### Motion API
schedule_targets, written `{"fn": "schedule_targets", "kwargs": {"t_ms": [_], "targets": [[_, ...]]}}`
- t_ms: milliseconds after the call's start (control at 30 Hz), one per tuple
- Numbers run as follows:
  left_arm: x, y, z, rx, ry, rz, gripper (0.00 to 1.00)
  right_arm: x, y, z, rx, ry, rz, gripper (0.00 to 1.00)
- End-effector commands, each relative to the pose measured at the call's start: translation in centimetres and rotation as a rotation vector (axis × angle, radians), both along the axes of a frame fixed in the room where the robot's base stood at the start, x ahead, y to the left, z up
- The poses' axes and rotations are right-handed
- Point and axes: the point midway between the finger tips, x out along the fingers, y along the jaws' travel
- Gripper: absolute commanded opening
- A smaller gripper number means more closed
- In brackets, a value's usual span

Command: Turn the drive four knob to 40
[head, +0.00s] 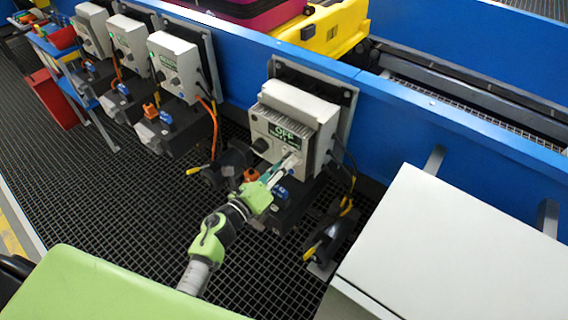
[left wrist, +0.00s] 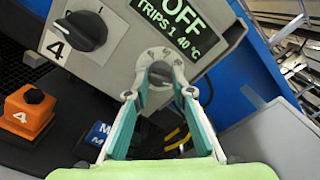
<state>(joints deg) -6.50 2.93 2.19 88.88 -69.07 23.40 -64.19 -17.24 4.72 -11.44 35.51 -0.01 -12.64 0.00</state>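The drive four box (head: 300,110) is a light grey unit on the blue conveyor side. In the left wrist view its front panel (left wrist: 112,62) carries a "4" label and a display (left wrist: 185,30) reading OFF, TRIPS 1, 40 °C. A black knob (left wrist: 80,31) with a pale pointer line sits left of the display. My right gripper is out of view.
An orange block marked 4 (left wrist: 28,112) and a blue block (left wrist: 97,136) sit below the panel. Several similar drives (head: 175,64) line the conveyor to the left. A pale tabletop (head: 460,250) is at right. Cables (head: 345,165) hang beside the box.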

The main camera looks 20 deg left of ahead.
Motion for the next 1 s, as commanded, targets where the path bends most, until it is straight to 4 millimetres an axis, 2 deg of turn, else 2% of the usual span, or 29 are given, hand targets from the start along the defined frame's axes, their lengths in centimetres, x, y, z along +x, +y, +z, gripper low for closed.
{"fn": "schedule_targets", "kwargs": {"t_ms": [367,1000], "targets": [[0.0,0.0,0.1,-0.081,0.03,-0.001,0.01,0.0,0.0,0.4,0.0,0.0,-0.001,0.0],[0.0,0.0,0.2,-0.61,0.223,0.0,0.01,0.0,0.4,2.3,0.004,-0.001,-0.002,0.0]]}}
